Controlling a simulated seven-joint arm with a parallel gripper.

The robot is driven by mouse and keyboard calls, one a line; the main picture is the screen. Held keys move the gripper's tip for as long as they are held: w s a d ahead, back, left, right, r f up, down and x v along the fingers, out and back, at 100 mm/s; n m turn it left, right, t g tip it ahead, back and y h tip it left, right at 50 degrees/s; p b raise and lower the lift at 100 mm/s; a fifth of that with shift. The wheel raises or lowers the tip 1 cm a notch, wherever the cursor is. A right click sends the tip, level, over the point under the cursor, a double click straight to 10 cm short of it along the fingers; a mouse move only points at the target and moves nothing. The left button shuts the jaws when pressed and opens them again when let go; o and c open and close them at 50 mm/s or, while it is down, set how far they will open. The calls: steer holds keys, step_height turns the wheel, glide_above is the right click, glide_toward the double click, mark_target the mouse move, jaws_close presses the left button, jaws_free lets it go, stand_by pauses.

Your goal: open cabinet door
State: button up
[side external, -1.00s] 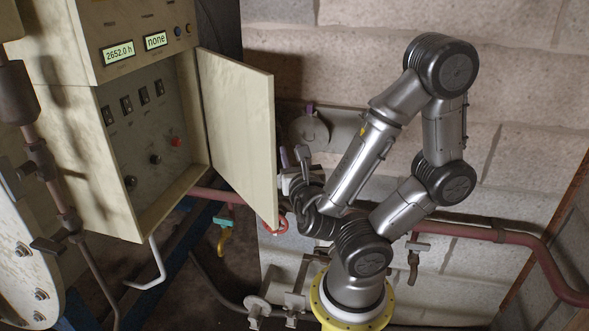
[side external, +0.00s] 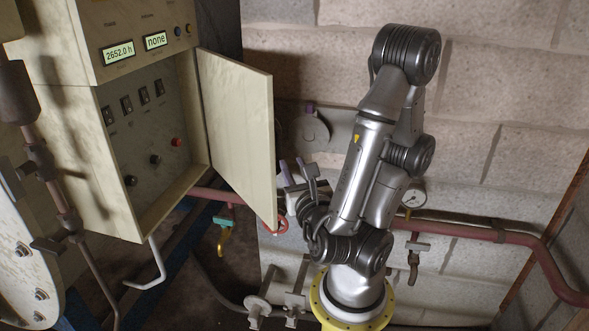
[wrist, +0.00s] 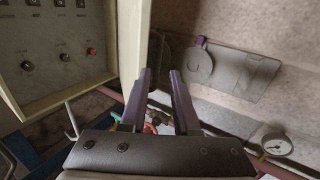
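The cabinet door (side external: 236,135) is a cream panel. It stands swung well out from the cabinet (side external: 150,130), whose inner panel of switches and buttons is exposed. In the wrist view, the door (wrist: 132,40) shows as a narrow upright strip at upper centre. My gripper (side external: 296,168) is on the wall side of the door, just right of its free edge. In the wrist view, the two purple fingers of my gripper (wrist: 160,72) are apart with nothing between them. The left finger is close to the door's lower end; I cannot tell whether it touches.
A stone-block wall (side external: 490,110) stands behind my arm, with a grey plate (wrist: 235,72) on it. A red pipe (side external: 470,228) runs along it near a gauge (wrist: 277,145). A red valve handle (side external: 276,226) is below the door. Brown piping (side external: 45,170) stands at left.

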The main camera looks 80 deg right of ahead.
steer(key=shift+s+a, duration=0.15)
steer(key=shift+a, duration=0.15)
